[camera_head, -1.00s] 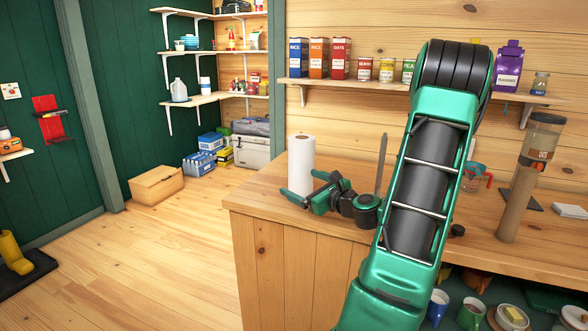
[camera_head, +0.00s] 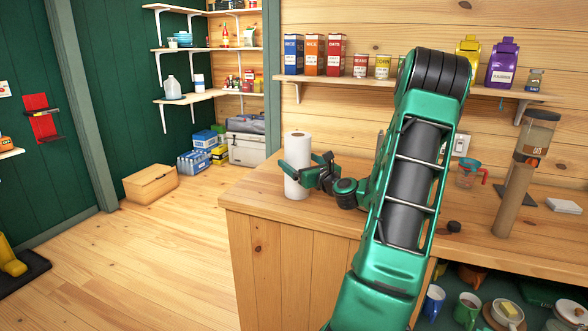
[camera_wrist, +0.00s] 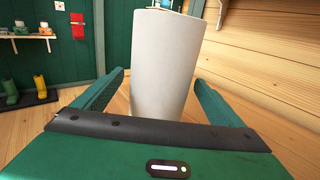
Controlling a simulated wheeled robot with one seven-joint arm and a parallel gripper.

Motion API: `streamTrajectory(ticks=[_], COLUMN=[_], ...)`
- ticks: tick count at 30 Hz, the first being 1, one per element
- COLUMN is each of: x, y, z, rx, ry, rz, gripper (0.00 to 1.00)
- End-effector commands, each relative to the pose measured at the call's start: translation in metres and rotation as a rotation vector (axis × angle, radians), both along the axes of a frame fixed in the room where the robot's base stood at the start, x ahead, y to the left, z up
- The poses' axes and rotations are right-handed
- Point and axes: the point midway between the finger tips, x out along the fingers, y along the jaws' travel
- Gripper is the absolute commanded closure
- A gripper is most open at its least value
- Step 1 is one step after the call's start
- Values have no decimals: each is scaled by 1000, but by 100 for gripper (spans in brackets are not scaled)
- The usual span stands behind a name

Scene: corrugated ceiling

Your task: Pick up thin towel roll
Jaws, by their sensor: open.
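The towel roll (camera_head: 297,146) is a white upright cylinder on the left end of the wooden counter. My gripper (camera_head: 299,161) is open at the roll's height, with one finger crossing in front of the roll and the other to its right. In the wrist view the roll (camera_wrist: 162,65) stands between the two open fingers of my gripper (camera_wrist: 159,80), left finger on one side and right finger on the other. The roll's base is hidden behind the gripper body there.
The counter (camera_head: 262,196) has its left edge close to the roll. A shelf of boxes and cans (camera_head: 345,82) hangs above.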

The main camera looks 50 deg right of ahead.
Motion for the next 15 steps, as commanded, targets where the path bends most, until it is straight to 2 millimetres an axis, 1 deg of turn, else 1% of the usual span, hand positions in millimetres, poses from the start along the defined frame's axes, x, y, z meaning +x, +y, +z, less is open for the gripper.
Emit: streamTrajectory(ticks=[1,5,13,14,15], x=[7,18,21,21,21], y=[-1,-5,-6,-6,-6], z=[0,0,0,0,0], rx=[-1,0,1,1,1], ry=[-1,0,0,0,0], rz=[3,1,0,0,0], gripper=[9,9,9,14,23])
